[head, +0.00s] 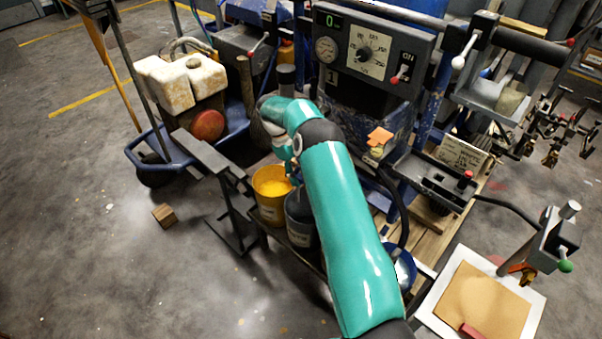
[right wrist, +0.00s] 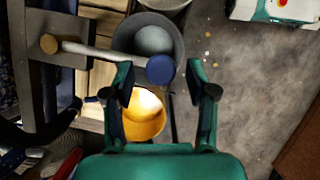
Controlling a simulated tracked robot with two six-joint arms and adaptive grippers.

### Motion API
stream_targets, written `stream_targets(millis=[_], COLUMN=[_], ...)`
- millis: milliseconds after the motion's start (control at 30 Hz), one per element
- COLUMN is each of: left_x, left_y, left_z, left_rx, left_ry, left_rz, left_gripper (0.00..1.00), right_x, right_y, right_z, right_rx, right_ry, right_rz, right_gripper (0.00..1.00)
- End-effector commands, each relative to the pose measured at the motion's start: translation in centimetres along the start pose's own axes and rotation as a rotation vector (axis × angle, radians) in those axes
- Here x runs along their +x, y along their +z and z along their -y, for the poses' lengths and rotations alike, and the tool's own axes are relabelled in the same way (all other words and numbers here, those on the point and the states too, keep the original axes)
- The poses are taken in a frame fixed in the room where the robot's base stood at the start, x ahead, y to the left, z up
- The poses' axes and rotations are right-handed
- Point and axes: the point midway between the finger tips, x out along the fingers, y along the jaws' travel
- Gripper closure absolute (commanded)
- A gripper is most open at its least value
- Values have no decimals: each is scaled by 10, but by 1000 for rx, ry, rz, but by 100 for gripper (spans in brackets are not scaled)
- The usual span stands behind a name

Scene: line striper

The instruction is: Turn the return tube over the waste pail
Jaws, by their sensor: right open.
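A pale tube (right wrist: 95,52), which looks like the return tube, runs from a brass-coloured end at left to a round blue end (right wrist: 160,70) in the right wrist view. The blue end lies between the fingertips of my open right gripper (right wrist: 165,80), by the near rim of a grey pail (right wrist: 177,42). In the head view my right gripper (head: 288,168) is above the yellow pail (head: 268,208), mostly hidden by my arm. A dark pail (head: 296,228) with an unreadable label stands beside it. I cannot tell which is the waste pail. My left gripper is not in view.
A control panel (head: 375,45) with gauge and dial stands behind. A blue cart (head: 160,160) is at left. A small wooden block (head: 164,215) lies on the floor. A blue bucket (head: 404,268) sits right of my arm.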

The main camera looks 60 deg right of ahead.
Motion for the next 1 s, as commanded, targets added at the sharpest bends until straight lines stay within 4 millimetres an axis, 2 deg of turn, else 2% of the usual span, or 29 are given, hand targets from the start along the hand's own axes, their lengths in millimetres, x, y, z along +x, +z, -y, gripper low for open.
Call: stream_targets(millis=[267,433,600,1000], left_x=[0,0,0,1], left_y=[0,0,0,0], left_z=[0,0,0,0], left_rx=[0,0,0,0], left_ry=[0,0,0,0], left_rz=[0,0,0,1], left_gripper=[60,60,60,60], right_x=[-43,-60,-66,-67], right_y=[0,0,1,1], right_z=[-1,-1,-1,-1], right_rx=[2,2,2,2], right_ry=[3,2,1,1], right_rz=[-4,-2,-1,-1], right_gripper=[43,43,43,43])
